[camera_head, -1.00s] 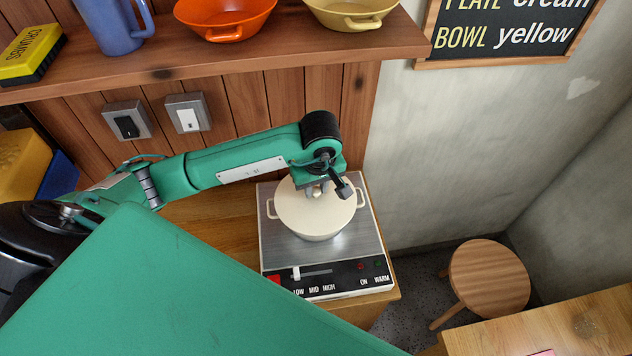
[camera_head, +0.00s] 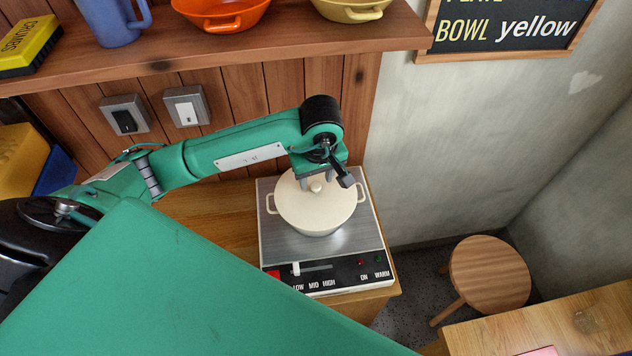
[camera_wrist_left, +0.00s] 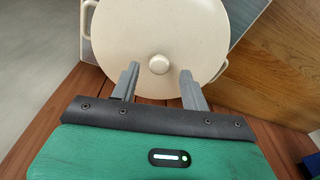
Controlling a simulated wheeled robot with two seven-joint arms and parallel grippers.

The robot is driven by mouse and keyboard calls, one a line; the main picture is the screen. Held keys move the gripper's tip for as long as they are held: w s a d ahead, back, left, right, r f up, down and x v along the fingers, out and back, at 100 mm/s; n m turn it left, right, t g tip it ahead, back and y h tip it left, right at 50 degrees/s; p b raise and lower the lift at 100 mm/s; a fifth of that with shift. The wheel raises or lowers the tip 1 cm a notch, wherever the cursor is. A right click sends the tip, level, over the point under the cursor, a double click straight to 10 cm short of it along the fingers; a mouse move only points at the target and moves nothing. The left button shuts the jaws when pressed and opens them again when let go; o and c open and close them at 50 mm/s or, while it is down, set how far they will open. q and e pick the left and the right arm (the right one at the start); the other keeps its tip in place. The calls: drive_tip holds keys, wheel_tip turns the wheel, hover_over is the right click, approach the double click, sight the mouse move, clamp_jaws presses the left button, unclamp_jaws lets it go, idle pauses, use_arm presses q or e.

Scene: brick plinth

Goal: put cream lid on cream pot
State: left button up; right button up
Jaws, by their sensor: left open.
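The cream lid (camera_head: 310,203) sits on the cream pot (camera_head: 318,232), which stands on the hot plate. The lid looks level and covers the pot's top, with its round knob near the middle. My left gripper (camera_head: 318,180) is open above the lid, just behind the knob. In the left wrist view the gripper (camera_wrist_left: 157,75) has its two fingers apart, with the lid's knob (camera_wrist_left: 159,64) between and beyond their tips. The fingers do not touch the knob. My right gripper is not in view.
The hot plate (camera_head: 284,247) has a slider and lights on its front panel. A shelf (camera_head: 290,45) above carries a blue mug (camera_head: 112,22), an orange bowl (camera_head: 222,14) and a yellow bowl (camera_head: 352,8). A round stool (camera_head: 490,275) stands at right.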

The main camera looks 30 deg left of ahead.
sight(318, 189)
use_arm(q)
drive_tip(key=shift+s+d+r+b, duration=0.15)
drive_tip(key=shift+r+b, duration=0.2)
drive_tip(key=shift+r, duration=1)
drive_tip(key=shift+s+d+r+b, duration=0.1)
drive_tip(key=shift+r+b, duration=0.2)
drive_tip(key=shift+r, duration=1)
